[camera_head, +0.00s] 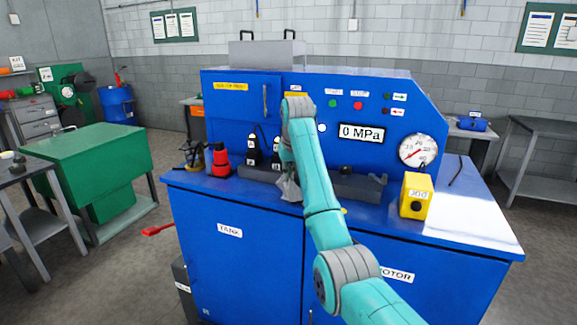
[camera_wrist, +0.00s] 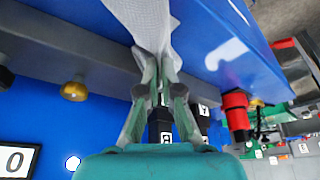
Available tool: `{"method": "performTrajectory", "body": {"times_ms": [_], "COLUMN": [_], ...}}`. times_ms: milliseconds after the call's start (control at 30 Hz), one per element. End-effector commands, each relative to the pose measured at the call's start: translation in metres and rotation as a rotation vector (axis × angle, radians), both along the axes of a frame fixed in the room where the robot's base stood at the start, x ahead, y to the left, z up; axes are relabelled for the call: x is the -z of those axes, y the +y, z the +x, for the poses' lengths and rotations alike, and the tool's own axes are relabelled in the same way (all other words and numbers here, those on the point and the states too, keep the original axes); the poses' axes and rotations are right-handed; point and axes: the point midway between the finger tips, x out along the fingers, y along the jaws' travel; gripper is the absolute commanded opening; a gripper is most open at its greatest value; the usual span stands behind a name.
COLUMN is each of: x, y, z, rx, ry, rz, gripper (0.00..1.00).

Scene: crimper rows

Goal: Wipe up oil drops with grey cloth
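The grey cloth (camera_wrist: 143,18) hangs from the tips of my gripper (camera_wrist: 158,62) in the wrist view, pinched between the closed fingers. In the head view a small part of the cloth (camera_head: 288,188) shows left of my arm, at the front of the blue test bench (camera_head: 245,270), near the dark grey rail. My arm hides most of the gripper there. I cannot tell whether the cloth touches the bench top. No oil drops can be made out in either view.
A yellow box (camera_head: 416,196) stands right of my arm on the bench top. A red-and-black bottle-like object (camera_head: 218,160) stands at left. A dark grey rail (camera_head: 355,187) runs along the panel with its gauge (camera_head: 417,150). The bench top's right end is mostly clear, with glare.

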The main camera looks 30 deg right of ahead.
Motion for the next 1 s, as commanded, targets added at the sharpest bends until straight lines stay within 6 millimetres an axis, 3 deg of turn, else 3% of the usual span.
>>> {"method": "performTrajectory", "body": {"times_ms": [300, 667, 1000], "x": [0.033, 0.039, 0.039], "y": [0.000, 0.000, 0.000], "z": [0.000, 0.000, 0.000], "rx": [0.000, 0.000, 0.000], "ry": [0.001, 0.000, 0.000], "rz": [0.000, 0.000, 0.000], "gripper": [0.00, 0.00, 0.82]}}
